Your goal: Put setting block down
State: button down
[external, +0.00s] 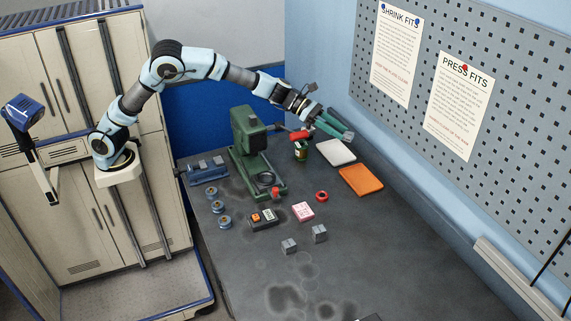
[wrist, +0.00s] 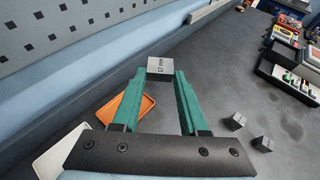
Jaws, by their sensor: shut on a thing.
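My gripper (external: 342,130) is raised over the far right part of the bench, near the wall. In the wrist view my gripper (wrist: 160,74) has its green fingers shut on a grey setting block (wrist: 160,64) with dark marking on its face. The block is held at the fingertips, and its underside is hidden. Two similar small grey blocks stand on the bench, one block (external: 319,233) right of the other block (external: 289,246). They also show in the wrist view, right of the fingers, as one block (wrist: 235,121) and another block (wrist: 263,144).
An orange tray (external: 361,180) and a white tray (external: 336,152) lie along the wall side. A green press (external: 248,145) stands at the back left. A red ring (external: 321,196), a pink-and-white item (external: 303,211) and blue spools (external: 218,207) lie mid-bench. The front bench is largely clear.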

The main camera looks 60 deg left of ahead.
jog(key=s+d+f+n+t+y+p, duration=0.25)
jog(key=s+d+f+p, duration=0.35)
jog(key=s+d, duration=0.6)
jog(key=shift+n+y, duration=0.35)
jog(key=s+f, duration=0.3)
jog(key=s, duration=0.1)
jog(key=s+d+f, duration=0.1)
jog(key=s+f, duration=0.2)
jog(key=s, duration=0.2)
jog(key=s+d+f, duration=0.1)
jog(key=s+f, duration=0.2)
jog(key=s, duration=0.1)
jog(key=shift+s, duration=0.25)
jog(key=s, duration=0.2)
jog(key=s+a+f, duration=0.1)
jog(key=shift+s, duration=0.35)
notch_tip(320, 180, up, 4)
jog(key=f+m+g+h, duration=0.1)
jog(key=m+h, duration=0.1)
send_over(237, 239)
notch_tip(237, 239, down, 9)
jog(key=shift+f+p, duration=0.1)
jog(key=shift+p, duration=0.5)
jog(key=shift+c, duration=2.2)
grip_release()
